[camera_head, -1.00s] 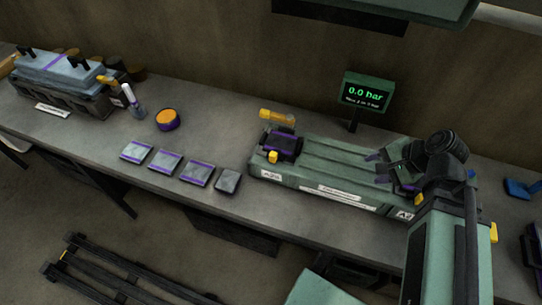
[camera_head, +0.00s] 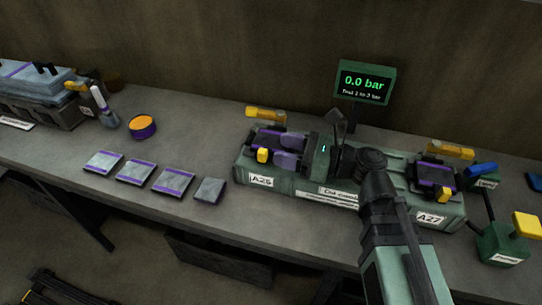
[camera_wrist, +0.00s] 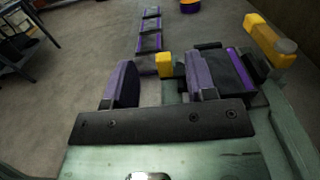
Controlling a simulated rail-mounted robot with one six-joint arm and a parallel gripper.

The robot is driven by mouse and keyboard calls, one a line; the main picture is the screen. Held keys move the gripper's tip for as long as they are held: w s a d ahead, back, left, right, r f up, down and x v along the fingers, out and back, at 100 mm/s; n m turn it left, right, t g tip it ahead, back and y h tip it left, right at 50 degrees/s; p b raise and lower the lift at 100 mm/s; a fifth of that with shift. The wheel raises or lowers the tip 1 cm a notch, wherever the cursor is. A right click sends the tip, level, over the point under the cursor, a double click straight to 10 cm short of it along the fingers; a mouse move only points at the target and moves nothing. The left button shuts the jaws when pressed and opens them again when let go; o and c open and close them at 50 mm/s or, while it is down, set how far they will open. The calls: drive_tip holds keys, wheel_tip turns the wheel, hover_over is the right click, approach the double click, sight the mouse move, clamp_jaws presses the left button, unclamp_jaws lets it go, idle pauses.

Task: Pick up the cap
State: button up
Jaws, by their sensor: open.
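I cannot tell for certain which part is the cap. At the A26 end of the green bench fixture (camera_head: 325,187) sits a black block with purple edges (camera_head: 262,136), with a yellow knob (camera_head: 262,155) in front. My gripper (camera_head: 288,151) is over the fixture just right of this block, its two purple-faced fingers pointing left. In the wrist view my fingers (camera_wrist: 160,83) are apart with nothing held between them. The yellow knob (camera_wrist: 165,65) shows ahead of the gap, and the black block (camera_wrist: 236,72) lies beside and beyond the right finger.
A yellow lever (camera_head: 265,115) stands behind the A26 block. A pressure display (camera_head: 364,83) stands behind the fixture. A similar black block (camera_head: 434,178) sits at A27. Several flat grey pads (camera_head: 136,172) and an orange-topped round tin (camera_head: 143,126) lie left, with bare bench between.

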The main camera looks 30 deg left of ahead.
sight(267, 152)
wheel_tip(267, 152, down, 3)
drive_tip(key=shift+f+b, duration=0.15)
drive_tip(key=shift+b, duration=0.5)
drive_tip(key=shift+s+a+r+p, duration=0.1)
drive_tip(key=shift+a+r+p, duration=0.3)
drive_tip(key=shift+r+p, duration=0.25)
drive_tip(key=x, duration=0.6)
drive_tip(key=shift+s+a, duration=0.15)
drive_tip(key=shift+a, duration=0.15)
clamp_jaws()
